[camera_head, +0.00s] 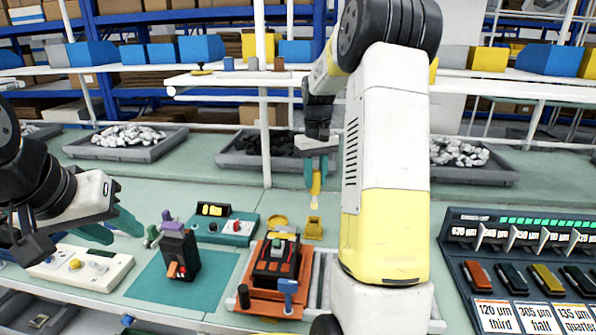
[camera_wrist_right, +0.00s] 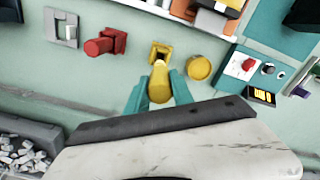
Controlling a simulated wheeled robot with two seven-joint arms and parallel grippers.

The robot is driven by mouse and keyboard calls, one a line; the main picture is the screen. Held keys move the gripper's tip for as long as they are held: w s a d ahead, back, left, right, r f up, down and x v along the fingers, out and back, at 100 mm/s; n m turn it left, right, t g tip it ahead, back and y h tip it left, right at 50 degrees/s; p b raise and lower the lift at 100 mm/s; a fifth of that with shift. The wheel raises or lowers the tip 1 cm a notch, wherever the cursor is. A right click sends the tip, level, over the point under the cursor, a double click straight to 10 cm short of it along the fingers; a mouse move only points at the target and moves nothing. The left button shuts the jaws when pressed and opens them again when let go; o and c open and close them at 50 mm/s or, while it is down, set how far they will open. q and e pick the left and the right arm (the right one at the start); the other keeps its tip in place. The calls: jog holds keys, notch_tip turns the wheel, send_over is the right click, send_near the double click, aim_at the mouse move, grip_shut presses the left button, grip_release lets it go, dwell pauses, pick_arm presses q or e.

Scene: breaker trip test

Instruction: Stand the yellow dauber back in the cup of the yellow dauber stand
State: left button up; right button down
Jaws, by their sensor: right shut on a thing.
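My right gripper (camera_head: 316,172) is shut on the yellow dauber (camera_head: 315,187), which hangs roughly upright with its pale tip down. In the right wrist view the dauber (camera_wrist_right: 160,88) sits between the teal fingertips (camera_wrist_right: 160,92). The yellow dauber stand (camera_head: 313,229) is on the bench just below the dauber's tip in the head view, with a gap between them. Its cup shows in the right wrist view (camera_wrist_right: 160,52), just beyond the dauber's end. My left gripper (camera_head: 112,228) is open and empty over the bench at the left.
A round yellow pot (camera_head: 277,223) is left of the stand. A breaker on an orange fixture (camera_head: 272,292) stands in front, and a dark breaker (camera_head: 178,255) on a teal mat. In the right wrist view a red dauber (camera_wrist_right: 103,45) is near the stand.

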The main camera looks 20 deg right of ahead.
aim_at(315, 203)
jog(key=shift+f, duration=1.6)
jog(key=shift+f, duration=3)
jog(key=c, duration=1)
grip_release()
jog(key=shift+r, duration=3.85)
jog(key=s+a+r+t, duration=0.2)
jog(key=s+a+r, duration=0.35)
jog(key=r, duration=0.25)
jog(key=s+a+r+t, duration=0.1)
jog(key=s+a, duration=0.2)
jog(key=s, duration=0.3)
jog(key=s+a+r+t+y, duration=0.1)
jog(key=s+a, duration=0.1)
jog(key=s, duration=0.5)
jog(key=s+a+r+t+y, duration=0.1)
jog(key=s+a+r+t, duration=0.1)
jog(key=s, duration=0.5)
jog(key=shift+s+a, duration=0.1)
jog(key=shift+a, duration=0.7)
